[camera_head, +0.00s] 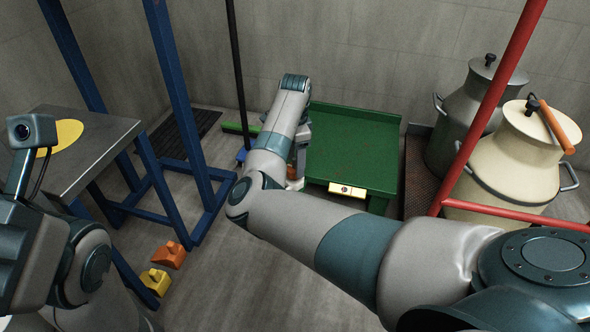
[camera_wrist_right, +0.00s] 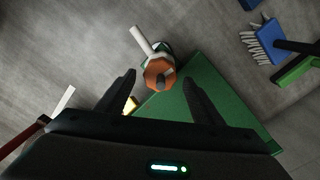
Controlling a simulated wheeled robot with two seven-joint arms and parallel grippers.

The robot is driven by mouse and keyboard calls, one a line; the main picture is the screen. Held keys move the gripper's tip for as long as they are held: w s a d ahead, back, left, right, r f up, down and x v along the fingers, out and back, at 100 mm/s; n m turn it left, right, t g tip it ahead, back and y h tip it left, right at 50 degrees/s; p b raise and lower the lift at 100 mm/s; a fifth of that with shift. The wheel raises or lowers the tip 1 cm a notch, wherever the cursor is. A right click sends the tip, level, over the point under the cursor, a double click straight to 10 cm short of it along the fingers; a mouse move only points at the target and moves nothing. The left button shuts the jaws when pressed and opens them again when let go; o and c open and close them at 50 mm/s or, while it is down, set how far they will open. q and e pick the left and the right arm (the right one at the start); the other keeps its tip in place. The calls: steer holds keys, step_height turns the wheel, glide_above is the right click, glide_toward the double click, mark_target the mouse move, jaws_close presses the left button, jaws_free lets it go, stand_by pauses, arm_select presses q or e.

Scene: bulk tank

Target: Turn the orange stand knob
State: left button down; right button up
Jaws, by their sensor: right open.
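The orange stand knob (camera_wrist_right: 160,73) is a faceted knob with a dark grey piece in its middle, in the right wrist view. It sits on a pale body with a white bar sticking out to the upper left, beside the green surface. My right gripper (camera_wrist_right: 160,80) is open, its two dark fingers apart on either side of the knob in the picture; whether they touch it I cannot tell.
A green table (camera_head: 355,150) stands behind my right forearm. Milk cans (camera_head: 515,160) and a red rail (camera_head: 495,95) are at right. A blue frame (camera_head: 180,100), a grey table (camera_head: 90,150) and orange and yellow blocks (camera_head: 170,255) are at left. A blue brush (camera_wrist_right: 265,35) lies nearby.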

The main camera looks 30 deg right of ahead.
steer(key=shift+f, duration=0.8)
